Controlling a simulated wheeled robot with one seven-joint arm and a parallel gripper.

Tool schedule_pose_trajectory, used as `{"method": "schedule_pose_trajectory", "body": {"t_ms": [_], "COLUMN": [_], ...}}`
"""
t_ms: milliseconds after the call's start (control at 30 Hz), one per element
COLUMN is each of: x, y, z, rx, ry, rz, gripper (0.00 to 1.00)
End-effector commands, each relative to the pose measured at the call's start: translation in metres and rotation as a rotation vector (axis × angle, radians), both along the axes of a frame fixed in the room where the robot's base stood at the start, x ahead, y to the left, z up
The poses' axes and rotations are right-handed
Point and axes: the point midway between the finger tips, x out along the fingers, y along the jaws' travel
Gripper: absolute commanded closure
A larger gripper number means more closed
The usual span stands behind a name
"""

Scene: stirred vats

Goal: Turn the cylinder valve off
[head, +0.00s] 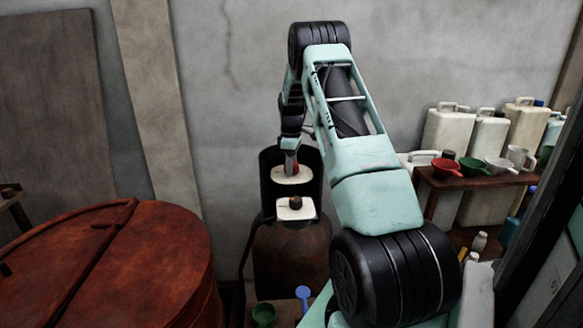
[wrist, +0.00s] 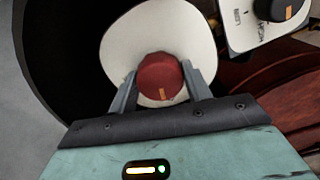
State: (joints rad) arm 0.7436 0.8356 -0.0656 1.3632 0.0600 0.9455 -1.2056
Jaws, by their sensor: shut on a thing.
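The cylinder valve shows as a red round knob (wrist: 160,80) with an orange mark near its lower edge in the wrist view. It sits on a cream rounded plate (wrist: 125,45) inside a dark collar (head: 268,190). My gripper (wrist: 162,76) is shut on the knob, with one finger on each side. In the head view my gripper (head: 291,160) reaches down from above onto the red knob, which is mostly hidden.
A white plate (head: 284,212) with a black knob (head: 296,202) stands just in front of the collar. A rusty vat (head: 150,270) is at left. At right a wooden shelf (head: 490,178) holds funnels and a jug, with pale canisters (head: 448,130) behind.

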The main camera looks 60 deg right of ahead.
Motion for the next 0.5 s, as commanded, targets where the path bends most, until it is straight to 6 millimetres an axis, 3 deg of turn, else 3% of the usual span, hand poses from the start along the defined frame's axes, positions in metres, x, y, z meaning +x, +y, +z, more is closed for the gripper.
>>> {"method": "schedule_pose_trajectory", "body": {"t_ms": [500], "x": [0.0011], "y": [-0.0002], "z": [0.0003], "rx": [-0.002], "ry": [-0.003], "rz": [-0.491], "gripper": [0.74]}}
